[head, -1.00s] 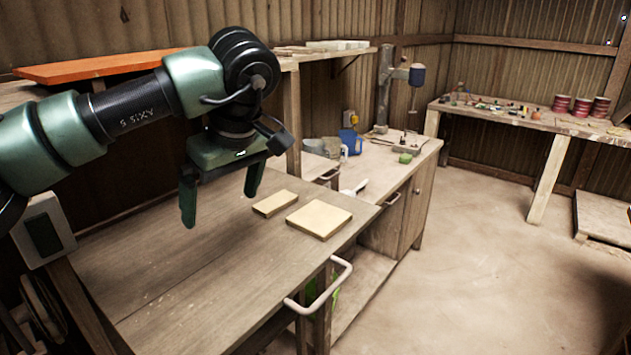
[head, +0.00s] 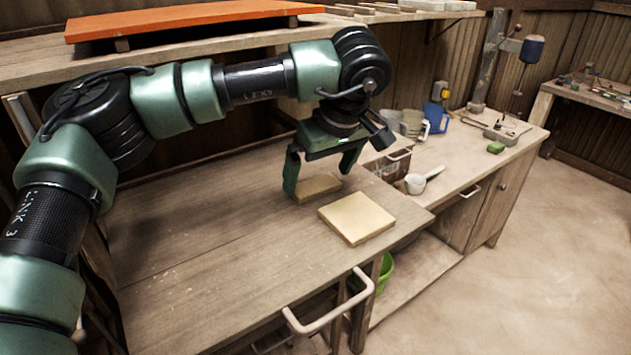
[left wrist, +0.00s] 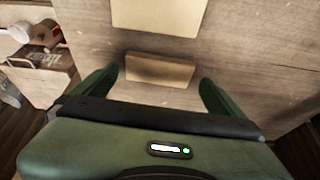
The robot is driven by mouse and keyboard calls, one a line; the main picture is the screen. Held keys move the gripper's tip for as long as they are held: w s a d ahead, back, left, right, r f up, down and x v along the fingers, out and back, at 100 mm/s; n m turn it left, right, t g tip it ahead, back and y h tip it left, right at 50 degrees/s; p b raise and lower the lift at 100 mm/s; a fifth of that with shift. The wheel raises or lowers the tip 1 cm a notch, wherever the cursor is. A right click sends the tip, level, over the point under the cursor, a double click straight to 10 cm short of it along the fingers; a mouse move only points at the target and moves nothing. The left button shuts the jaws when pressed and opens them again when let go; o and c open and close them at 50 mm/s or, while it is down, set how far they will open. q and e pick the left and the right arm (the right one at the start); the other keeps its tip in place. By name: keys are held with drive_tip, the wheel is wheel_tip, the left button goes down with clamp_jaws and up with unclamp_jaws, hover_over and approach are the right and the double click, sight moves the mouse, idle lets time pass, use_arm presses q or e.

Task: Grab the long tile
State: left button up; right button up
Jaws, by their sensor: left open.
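The long tile (head: 318,187) is a narrow tan block lying flat on the workbench. A larger square tan tile (head: 357,217) lies in front of it, to the right. My left gripper (head: 318,184) is open above the long tile, with a finger to either side of it in the picture. In the left wrist view the long tile (left wrist: 159,70) shows between the two open fingers (left wrist: 160,88), apart from both. The square tile (left wrist: 158,14) is at the top edge of that view. My right gripper is not in view.
The workbench (head: 200,255) is clear on the left. A metal handle (head: 330,310) sticks out at its front edge. A shelf with an orange board (head: 190,20) stands behind. A white scoop (head: 416,183) and a blue jug (head: 437,120) are to the right.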

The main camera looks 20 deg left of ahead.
sight(315, 188)
use_arm(q)
drive_tip(key=shift+x, duration=1)
drive_tip(key=shift+w+f, duration=0.1)
drive_tip(key=shift+f, duration=0.05)
drive_tip(key=c, duration=1.3)
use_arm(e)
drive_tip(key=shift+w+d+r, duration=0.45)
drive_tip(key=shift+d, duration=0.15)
